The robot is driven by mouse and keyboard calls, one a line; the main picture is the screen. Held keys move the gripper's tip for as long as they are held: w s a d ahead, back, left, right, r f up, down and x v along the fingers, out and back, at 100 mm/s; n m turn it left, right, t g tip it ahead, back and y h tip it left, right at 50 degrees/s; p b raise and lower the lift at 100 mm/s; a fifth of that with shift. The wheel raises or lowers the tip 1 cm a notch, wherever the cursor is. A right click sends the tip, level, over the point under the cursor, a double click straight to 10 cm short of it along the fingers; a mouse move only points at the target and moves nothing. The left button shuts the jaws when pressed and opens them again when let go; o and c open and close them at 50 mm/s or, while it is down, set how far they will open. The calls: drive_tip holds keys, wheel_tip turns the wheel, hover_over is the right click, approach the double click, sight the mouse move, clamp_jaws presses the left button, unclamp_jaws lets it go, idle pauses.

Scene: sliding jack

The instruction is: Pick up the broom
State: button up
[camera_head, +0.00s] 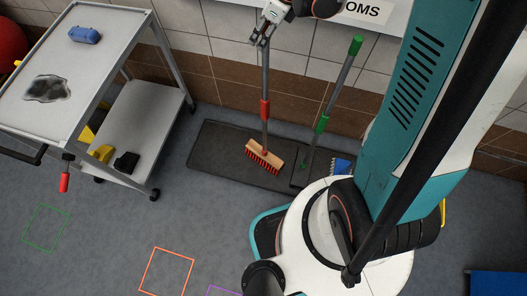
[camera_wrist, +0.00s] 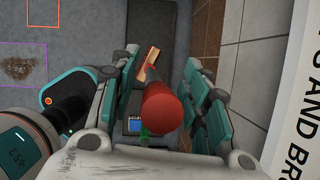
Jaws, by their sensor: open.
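The broom has a grey handle (camera_head: 265,80), a red collar and a wooden head with red bristles (camera_head: 264,157). It stands near upright on a dark mat, its upper end reaching my gripper (camera_head: 262,38). In the wrist view, the broom's red handle end (camera_wrist: 165,108) lies between the two open fingers of my gripper (camera_wrist: 160,68), with its wooden head (camera_wrist: 148,66) beyond. I see no clear finger contact on the handle. My gripper partly hides the handle's top in the head view.
A green-handled tool (camera_head: 339,84) leans on the wall right of the broom. A blue brush (camera_head: 341,167) lies near its foot. The dark mat (camera_head: 215,150) lies along the tiled wall. A grey cart (camera_head: 120,60) stands at the left. Floor in front is mostly clear.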

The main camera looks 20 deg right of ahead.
drive_tip(key=shift+x, duration=0.9)
drive_tip(key=shift+r, duration=0.15)
clamp_jaws()
wheel_tip(320, 180, up, 20)
drive_tip(key=p, duration=0.5)
drive_tip(key=w+f+n+g+h+b, duration=0.2)
drive_tip(key=w+f+n+g+b, duration=0.2)
drive_tip(key=n, duration=1.8)
drive_tip(key=shift+d+f+n+g+b, duration=0.45)
drive_tip(key=shift+f+g+b, duration=1.5)
drive_tip(key=shift+f, duration=2)
drive_tip(key=shift+t+b, duration=0.3)
drive_tip(key=shift+t, duration=0.05)
